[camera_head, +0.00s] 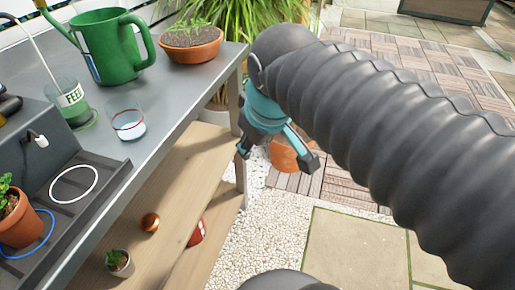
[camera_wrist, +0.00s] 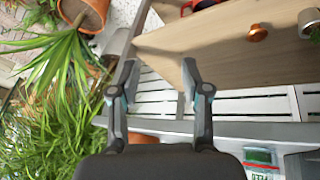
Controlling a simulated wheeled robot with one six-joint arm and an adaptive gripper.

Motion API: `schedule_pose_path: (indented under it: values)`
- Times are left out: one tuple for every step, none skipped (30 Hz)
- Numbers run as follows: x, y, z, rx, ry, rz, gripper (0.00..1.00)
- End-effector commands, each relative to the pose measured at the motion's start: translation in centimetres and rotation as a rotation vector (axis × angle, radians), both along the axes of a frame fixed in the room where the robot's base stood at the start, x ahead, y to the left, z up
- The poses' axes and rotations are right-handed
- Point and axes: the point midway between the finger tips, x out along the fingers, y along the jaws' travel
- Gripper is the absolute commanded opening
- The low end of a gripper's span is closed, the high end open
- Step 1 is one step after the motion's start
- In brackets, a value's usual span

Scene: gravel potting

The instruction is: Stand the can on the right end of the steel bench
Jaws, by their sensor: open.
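A green watering can (camera_head: 112,45) stands upright on the steel bench (camera_head: 165,102), at the back of the top. Its spout points up to the left. My gripper (camera_head: 278,156) hangs beyond the bench's right edge, pointing down, open with nothing between its fingers. In the wrist view my gripper (camera_wrist: 159,75) shows both fingers apart. A red object (camera_head: 196,232) lies partly hidden on the wooden lower shelf; I cannot tell whether it is a can.
A planted terracotta bowl (camera_head: 190,46) occupies the bench's far right corner. A glass beaker (camera_head: 127,124) and a feed bottle (camera_head: 72,102) stand nearer. A terracotta pot (camera_head: 285,155) stands beyond my gripper.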

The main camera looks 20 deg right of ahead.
Motion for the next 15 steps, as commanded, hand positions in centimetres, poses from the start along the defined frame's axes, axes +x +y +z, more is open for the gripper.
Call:
schedule_pose_path:
  values:
    - [-1.3,-0.4,-1.8,0.047,-0.009,-0.087,0.47]
    - [-1.9,-0.6,-2.7,0.073,-0.014,-0.134,0.47]
    - [-2.5,-0.8,-3.7,0.105,-0.02,-0.19,0.47]
    - [-3.0,-0.9,-4.4,0.125,-0.023,-0.226,0.47]
    - [-3.3,-0.9,-5.0,0.143,-0.027,-0.257,0.47]
    - [-3.7,-1.0,-5.6,0.163,-0.029,-0.292,0.47]
    - [-3.9,-1.1,-6.0,0.174,-0.031,-0.312,0.47]
    - [-4.1,-1.2,-6.2,0.183,-0.034,-0.326,0.47]
    - [-4.2,-1.3,-6.5,0.19,-0.035,-0.34,0.47]
    - [-4.3,-1.3,-6.6,0.194,-0.035,-0.348,0.47]
    - [-4.3,-1.3,-6.7,0.196,-0.035,-0.351,0.47]
    - [-4.3,-1.3,-6.7,0.197,-0.035,-0.354,0.47]
    - [-4.3,-1.3,-6.7,0.198,-0.035,-0.354,0.47]
    - [-4.3,-1.3,-6.7,0.197,-0.035,-0.353,0.47]
    - [-4.3,-1.3,-6.7,0.197,-0.034,-0.352,0.47]
